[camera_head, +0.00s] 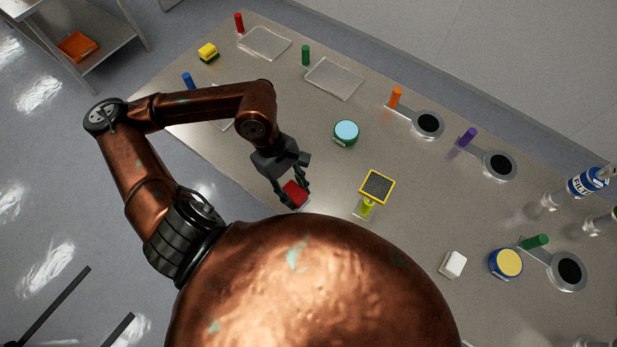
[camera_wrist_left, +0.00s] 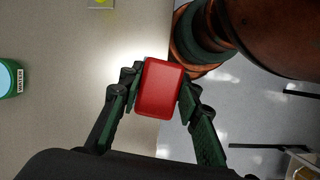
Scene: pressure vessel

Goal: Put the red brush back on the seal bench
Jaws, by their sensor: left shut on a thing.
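The red brush (camera_head: 295,193) is a small red block with a pale underside, seen near the front edge of the metal bench (camera_head: 250,125). My left gripper (camera_head: 290,196) is shut on it, with a finger on each side. In the left wrist view the red brush (camera_wrist_left: 159,87) sits between the two fingertips of my left gripper (camera_wrist_left: 158,90), over the bench edge with the floor to the right. I cannot tell whether the brush touches the bench top. My right gripper is not in view.
A yellow-framed dark pad (camera_head: 377,186) on a stand is just right of the brush. A round green tin with a blue lid (camera_head: 346,131) stands behind. A yellow sponge (camera_head: 208,52), clear trays (camera_head: 334,78) and several coloured-handled round tools are farther off. Bare bench lies between them.

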